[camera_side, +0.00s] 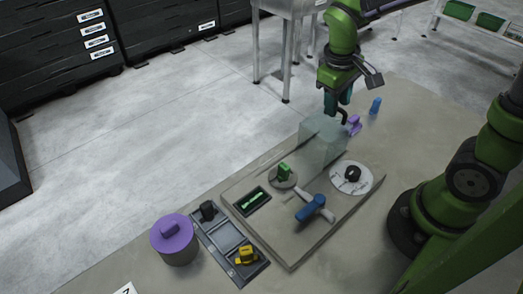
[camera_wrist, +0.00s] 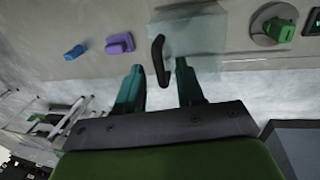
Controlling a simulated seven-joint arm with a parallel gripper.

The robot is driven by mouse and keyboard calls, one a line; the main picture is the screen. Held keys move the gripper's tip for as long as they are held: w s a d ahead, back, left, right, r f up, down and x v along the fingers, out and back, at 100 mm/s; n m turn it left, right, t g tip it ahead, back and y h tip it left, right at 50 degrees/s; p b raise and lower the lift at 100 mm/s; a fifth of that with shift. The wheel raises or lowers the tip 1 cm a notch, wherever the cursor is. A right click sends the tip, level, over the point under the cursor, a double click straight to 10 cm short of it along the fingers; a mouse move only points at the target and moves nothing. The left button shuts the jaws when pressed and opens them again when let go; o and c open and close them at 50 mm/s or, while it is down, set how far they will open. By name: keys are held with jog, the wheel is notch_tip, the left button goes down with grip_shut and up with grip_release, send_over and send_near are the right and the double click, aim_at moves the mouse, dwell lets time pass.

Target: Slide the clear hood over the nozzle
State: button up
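The clear hood (camera_side: 322,143) is a see-through box at the far end of the raised panel (camera_side: 290,250). It also shows at the top of the wrist view (camera_wrist: 208,30). Its black curved handle (camera_wrist: 160,60) lies between the fingers' lines in the wrist view, with clear space on both sides. My gripper (camera_wrist: 160,72) has its teal fingers apart and appears to hold nothing. In the side view the fingers are at the handle, partly hidden. A white piece with a blue handle (camera_side: 312,208) lies on the panel; I cannot tell whether it is the nozzle.
A green knob (camera_side: 284,173), a white disc with a black knob (camera_side: 352,178) and a dark display (camera_side: 253,200) are near the hood. A purple-lidded pot (camera_side: 173,240) stands left.

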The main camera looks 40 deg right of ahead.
jog(key=shift+c, duration=0.3)
grip_shut()
jog(key=shift+a, duration=0.1)
jog(key=a, duration=1.4)
jog(key=shift+c, duration=0.9)
grip_release()
jog(key=shift+a, duration=0.1)
jog(key=shift+o, duration=1.2)
